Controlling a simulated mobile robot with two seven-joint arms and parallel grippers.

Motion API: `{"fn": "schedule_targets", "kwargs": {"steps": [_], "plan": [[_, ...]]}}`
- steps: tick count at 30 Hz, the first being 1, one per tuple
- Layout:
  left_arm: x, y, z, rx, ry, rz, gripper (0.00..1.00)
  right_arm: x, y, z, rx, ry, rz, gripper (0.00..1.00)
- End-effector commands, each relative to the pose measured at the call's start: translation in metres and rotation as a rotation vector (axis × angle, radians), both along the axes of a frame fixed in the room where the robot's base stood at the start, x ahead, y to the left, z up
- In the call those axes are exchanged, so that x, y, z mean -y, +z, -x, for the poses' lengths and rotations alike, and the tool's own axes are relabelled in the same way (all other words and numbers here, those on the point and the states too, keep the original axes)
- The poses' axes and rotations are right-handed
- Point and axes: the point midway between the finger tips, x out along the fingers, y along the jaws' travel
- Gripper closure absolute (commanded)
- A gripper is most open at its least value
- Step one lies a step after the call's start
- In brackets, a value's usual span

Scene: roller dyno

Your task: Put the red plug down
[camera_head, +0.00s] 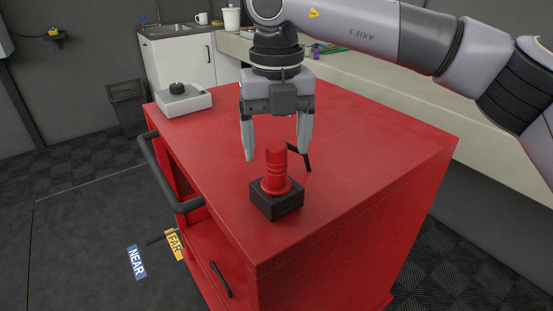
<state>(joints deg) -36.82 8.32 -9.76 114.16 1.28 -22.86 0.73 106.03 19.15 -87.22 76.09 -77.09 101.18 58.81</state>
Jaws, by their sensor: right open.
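The red plug (275,168) stands upright on a small black block (277,204) on top of the red cabinet (370,160). My right gripper (277,158) points down at the plug's upper part. Its two fingers are spread wide, one to the left and one to the right of the plug, with gaps visible in the picture. The gripper is empty. I cannot tell exactly how far the fingertips are from the plug in depth. My left gripper is not in view.
A grey box with a black knob (182,100) sits at the cabinet's back left corner. A thin black piece (300,157) shows behind the right finger. The cabinet has a side handle (165,175). NEAR (137,262) and FAR (174,244) tags show at left. The cabinet top's right side is clear.

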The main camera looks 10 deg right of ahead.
Motion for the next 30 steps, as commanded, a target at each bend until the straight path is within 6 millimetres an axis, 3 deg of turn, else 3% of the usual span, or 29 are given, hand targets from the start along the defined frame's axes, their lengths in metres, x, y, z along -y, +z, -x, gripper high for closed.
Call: {"fn": "schedule_targets", "kwargs": {"steps": [6, 12, 30], "plan": [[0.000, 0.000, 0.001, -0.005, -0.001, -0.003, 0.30, -0.001, 0.047, 0.000, 0.001, 0.001, -0.001, 0.22], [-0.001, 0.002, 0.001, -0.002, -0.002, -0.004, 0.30, 0.000, 0.069, 0.000, -0.001, 0.000, 0.000, 0.22], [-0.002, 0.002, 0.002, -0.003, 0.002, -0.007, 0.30, 0.000, 0.072, 0.001, -0.002, 0.001, 0.001, 0.22]]}}
